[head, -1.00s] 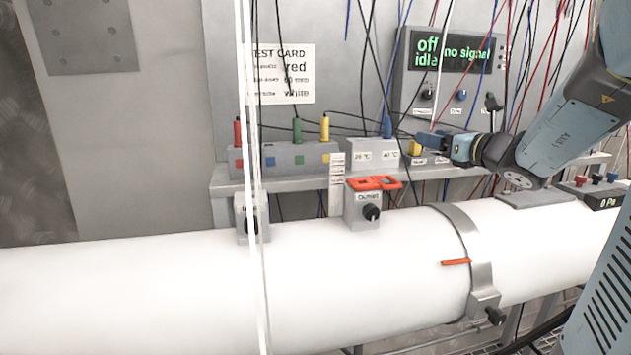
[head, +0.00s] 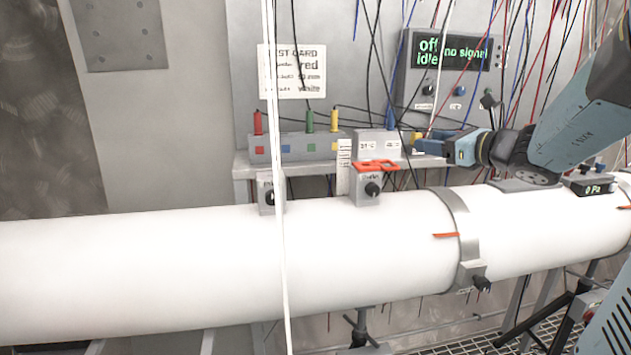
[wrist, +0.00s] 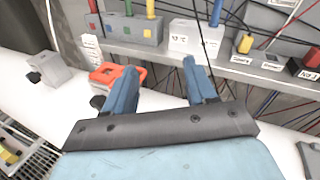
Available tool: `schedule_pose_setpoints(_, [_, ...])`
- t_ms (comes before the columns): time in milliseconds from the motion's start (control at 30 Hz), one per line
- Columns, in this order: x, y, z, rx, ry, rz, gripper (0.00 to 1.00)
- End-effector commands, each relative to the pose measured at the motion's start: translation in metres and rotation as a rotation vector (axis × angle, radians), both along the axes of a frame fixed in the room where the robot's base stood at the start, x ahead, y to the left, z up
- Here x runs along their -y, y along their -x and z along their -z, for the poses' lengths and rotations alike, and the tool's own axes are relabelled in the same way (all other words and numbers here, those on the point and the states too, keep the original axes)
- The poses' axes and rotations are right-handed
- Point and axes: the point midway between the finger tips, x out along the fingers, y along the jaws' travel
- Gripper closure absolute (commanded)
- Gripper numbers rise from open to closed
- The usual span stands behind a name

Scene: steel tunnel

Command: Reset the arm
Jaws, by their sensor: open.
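My arm comes in from the right in the head view. My gripper (head: 432,147) is in front of the shelf, above the white pipe (head: 150,262). In the wrist view my gripper (wrist: 155,85) shows two blue fingers spread apart with nothing between them. The left finger overlaps the edge of the red-orange frame-shaped piece (wrist: 118,76) in that view; I cannot tell whether they touch. That red-orange piece (head: 376,165) lies on top of a grey knob box (head: 367,188) on the pipe.
The shelf holds a block (head: 295,147) with red, green and yellow plugs. Behind are a test card (head: 292,72) and a panel (head: 452,52) reading "off idle" and "no signal". Many wires hang here. A white vertical strand (head: 279,200) crosses the view. A clamp (head: 463,240) rings the pipe.

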Motion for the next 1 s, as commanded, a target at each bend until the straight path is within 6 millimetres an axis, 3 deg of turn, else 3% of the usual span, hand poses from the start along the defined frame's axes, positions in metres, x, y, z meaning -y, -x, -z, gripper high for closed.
schedule_pose_setpoints(267, [-0.041,0.036,0.013,0.031,0.273,-0.167,0.44])
schedule_pose_setpoints(567, [-0.087,0.114,0.049,0.141,0.821,-0.507,0.44])
schedule_pose_setpoints(767, [-0.09,0.165,0.074,0.248,1.216,-0.754,0.44])
schedule_pose_setpoints(1000, [-0.069,0.213,0.095,0.389,1.687,-1.048,0.44])
